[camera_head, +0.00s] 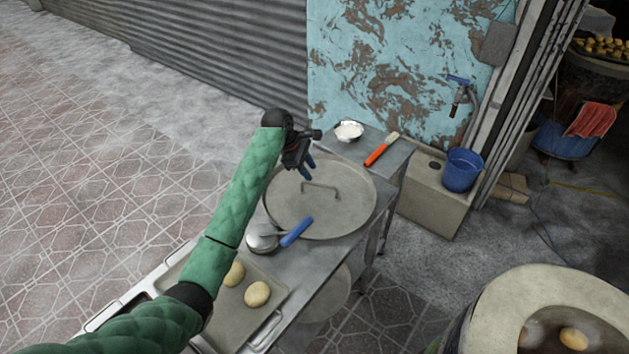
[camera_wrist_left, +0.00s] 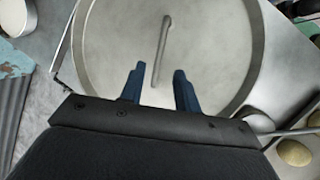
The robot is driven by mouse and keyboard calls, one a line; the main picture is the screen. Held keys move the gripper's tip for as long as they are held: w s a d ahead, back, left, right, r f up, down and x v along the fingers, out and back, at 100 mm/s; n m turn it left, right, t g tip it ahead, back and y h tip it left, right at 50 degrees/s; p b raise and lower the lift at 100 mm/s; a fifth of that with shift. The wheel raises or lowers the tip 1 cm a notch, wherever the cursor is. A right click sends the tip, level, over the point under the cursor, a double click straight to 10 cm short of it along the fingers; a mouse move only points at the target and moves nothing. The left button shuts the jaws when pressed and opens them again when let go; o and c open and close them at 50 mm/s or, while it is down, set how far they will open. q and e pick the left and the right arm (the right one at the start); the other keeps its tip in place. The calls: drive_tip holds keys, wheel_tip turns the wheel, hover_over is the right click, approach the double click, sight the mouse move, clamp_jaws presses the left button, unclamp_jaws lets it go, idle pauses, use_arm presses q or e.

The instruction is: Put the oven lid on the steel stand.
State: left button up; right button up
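The round grey oven lid (camera_head: 340,212) lies flat on the steel stand (camera_head: 330,258), a metal table, with its bar handle (camera_head: 320,186) facing up. My left gripper (camera_head: 306,166) is over the lid's far left part, near the handle. In the left wrist view its two blue fingers (camera_wrist_left: 158,80) are apart with nothing gripped, and the handle (camera_wrist_left: 163,45) extends ahead from between the fingertips. The lid (camera_wrist_left: 215,50) fills much of that view. The barrel oven (camera_head: 485,315) at the lower right is open on top, with buns inside. My right gripper is not in view.
A ladle (camera_head: 262,242), a blue-handled tool (camera_head: 297,232) and a tray (camera_head: 232,325) with dough pieces are at the stand's near end. A white bowl (camera_head: 348,131) and an orange-handled tool (camera_head: 376,155) are at its far end. A blue bucket (camera_head: 461,170) stands beyond.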

use_arm(q)
drive_tip(key=shift+v, duration=1.5)
